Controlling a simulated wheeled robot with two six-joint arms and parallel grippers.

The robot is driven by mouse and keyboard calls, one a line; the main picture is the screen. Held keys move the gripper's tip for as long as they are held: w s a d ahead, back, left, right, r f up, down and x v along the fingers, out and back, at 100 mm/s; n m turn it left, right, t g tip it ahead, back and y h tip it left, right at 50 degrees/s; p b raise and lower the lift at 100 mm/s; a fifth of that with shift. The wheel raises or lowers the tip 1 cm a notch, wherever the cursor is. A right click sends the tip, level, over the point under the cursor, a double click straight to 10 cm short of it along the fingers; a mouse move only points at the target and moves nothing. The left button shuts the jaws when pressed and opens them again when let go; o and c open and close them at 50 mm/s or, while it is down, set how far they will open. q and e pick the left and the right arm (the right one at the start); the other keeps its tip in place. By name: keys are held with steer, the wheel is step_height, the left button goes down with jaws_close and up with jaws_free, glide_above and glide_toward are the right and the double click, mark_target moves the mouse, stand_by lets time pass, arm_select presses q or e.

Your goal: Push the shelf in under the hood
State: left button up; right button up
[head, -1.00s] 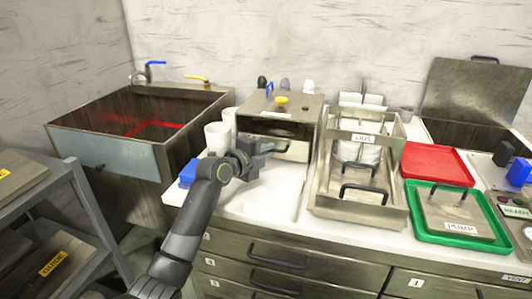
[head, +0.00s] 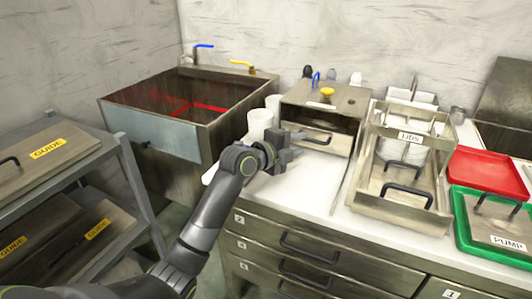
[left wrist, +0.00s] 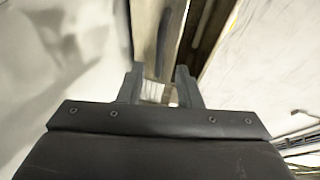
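A metal box-like hood (head: 345,97) with a yellow knob on top stands on the white counter. Below its top edge, a metal shelf front (head: 340,146) with a dark handle faces me. I cannot tell how far the shelf sticks out. My left gripper (head: 296,144) is at the left end of this front, close to the handle; whether it touches is unclear. In the left wrist view the left gripper's two fingers (left wrist: 160,82) are apart, with a metal panel (left wrist: 188,35) and a dark bar beyond them. My right gripper is not in view.
White cups (head: 260,120) stand left of the hood. A metal tray (head: 385,212) with handles and a LIDS label stands to its right, then red (head: 488,168) and green (head: 462,236) trays. A sink (head: 160,145) and a rack (head: 122,160) are at left. Counter in front is clear.

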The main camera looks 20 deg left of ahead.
arm_select(q)
steer(key=v, duration=1.1)
steer(key=shift+r, duration=0.1)
steer(key=shift+s+a+r, duration=0.1)
steer(key=shift+s+a, duration=0.15)
steer(key=shift+s, duration=0.4)
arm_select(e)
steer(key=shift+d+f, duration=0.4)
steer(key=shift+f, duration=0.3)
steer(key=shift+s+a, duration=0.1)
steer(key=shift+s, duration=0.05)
